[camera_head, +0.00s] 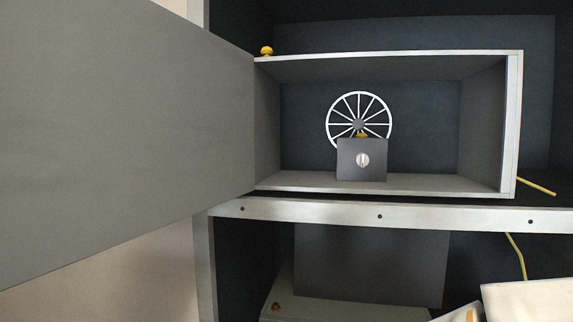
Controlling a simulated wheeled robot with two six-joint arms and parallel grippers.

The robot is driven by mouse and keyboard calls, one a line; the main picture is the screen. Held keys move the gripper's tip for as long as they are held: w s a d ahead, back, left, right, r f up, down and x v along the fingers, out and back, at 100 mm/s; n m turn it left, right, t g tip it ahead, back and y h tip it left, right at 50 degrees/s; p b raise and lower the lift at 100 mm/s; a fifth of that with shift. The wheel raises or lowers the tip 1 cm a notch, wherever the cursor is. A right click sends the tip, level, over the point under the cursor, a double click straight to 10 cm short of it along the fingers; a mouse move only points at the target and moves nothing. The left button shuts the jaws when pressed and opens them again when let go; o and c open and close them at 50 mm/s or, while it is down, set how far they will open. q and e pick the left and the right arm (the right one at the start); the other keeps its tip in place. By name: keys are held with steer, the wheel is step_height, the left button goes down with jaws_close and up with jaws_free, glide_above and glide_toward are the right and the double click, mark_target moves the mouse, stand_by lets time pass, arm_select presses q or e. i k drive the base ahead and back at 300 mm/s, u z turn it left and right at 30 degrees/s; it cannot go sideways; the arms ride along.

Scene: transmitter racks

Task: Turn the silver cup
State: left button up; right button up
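A small round silver cup (363,160) with a reddish mark sits on the front face of a dark grey box (347,173). The box stands inside an open cabinet compartment. Behind it is a white spoked wheel (374,108), its lower part hidden by the box. Neither of my grippers shows in the head view. White parts, probably of my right arm, show at the bottom right corner. Nothing touches the cup.
A large grey door (120,130) stands open on the left. The compartment's pale frame (512,125) surrounds the box. A yellow knob (266,51) sits at its top left. A pale rail (330,213) runs below. Yellow cables (537,186) hang at right. The space before the box is clear.

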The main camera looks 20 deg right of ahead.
mark_target(362, 159)
steer(key=u, duration=1)
steer(key=k, duration=1.25)
steer(key=z, duration=1.45)
steer(key=i, duration=1)
steer(key=u, duration=0.05)
